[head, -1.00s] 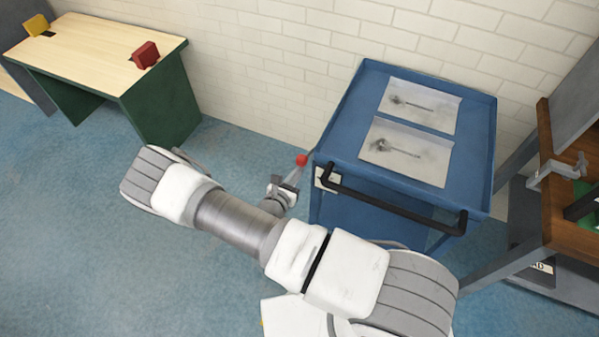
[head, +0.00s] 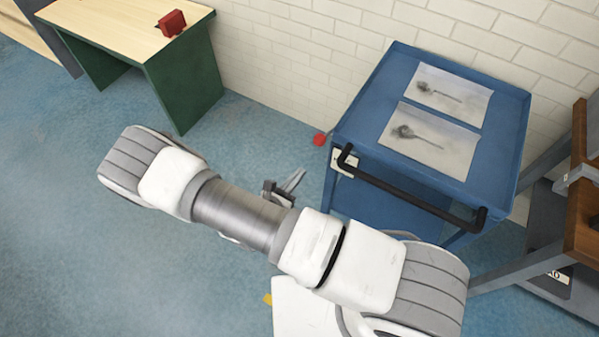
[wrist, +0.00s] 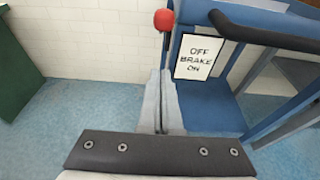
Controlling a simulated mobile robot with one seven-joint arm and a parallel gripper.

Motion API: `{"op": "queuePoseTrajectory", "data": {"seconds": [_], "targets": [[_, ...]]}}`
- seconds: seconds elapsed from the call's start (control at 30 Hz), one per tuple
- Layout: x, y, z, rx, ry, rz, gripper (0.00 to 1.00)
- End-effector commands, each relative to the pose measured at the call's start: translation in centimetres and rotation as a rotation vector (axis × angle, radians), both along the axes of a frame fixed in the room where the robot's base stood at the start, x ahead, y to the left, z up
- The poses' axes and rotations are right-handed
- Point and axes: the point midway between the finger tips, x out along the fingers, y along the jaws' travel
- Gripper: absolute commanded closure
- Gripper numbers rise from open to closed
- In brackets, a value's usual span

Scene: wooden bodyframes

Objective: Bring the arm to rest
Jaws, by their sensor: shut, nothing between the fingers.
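My gripper (head: 294,182) shows small beyond my arm in the head view, over the floor to the left of the blue cart (head: 352,118). In the wrist view its two grey fingers (wrist: 160,92) lie together, shut, with nothing held. My arm stretches across the lower middle of the head view, bent, and hides part of the gripper's wrist. A red knob (head: 319,140) stands at the cart's left side; in the wrist view the knob (wrist: 164,19) appears just past the fingertips, apart from them as far as I can tell.
The cart has a black handle (head: 410,190), two pictured sheets (head: 430,140) on top, and an "OFF BRAKE ON" label (wrist: 199,57). A wood-topped green table (head: 110,28) with a red vise-like object (head: 172,23) stands upper left. A wooden bench (head: 584,215) is at right. Floor at left is clear.

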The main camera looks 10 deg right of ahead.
Motion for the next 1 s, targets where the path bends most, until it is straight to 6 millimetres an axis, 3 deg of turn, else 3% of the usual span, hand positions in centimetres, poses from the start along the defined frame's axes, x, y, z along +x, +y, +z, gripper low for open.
{"op": "queuePoseTrajectory", "data": {"seconds": [0.47, 0.57, 0.77, 1.0], "targets": [[0.2, -0.1, 0.7, 0.016, -0.01, -0.026, 1.0], [0.5, -0.5, 2.4, 0.058, -0.032, -0.096, 1.0], [1.0, -2.3, 8.1, 0.207, -0.105, -0.344, 1.0], [0.3, -5.1, 14.7, 0.406, -0.187, -0.65, 1.0]]}}
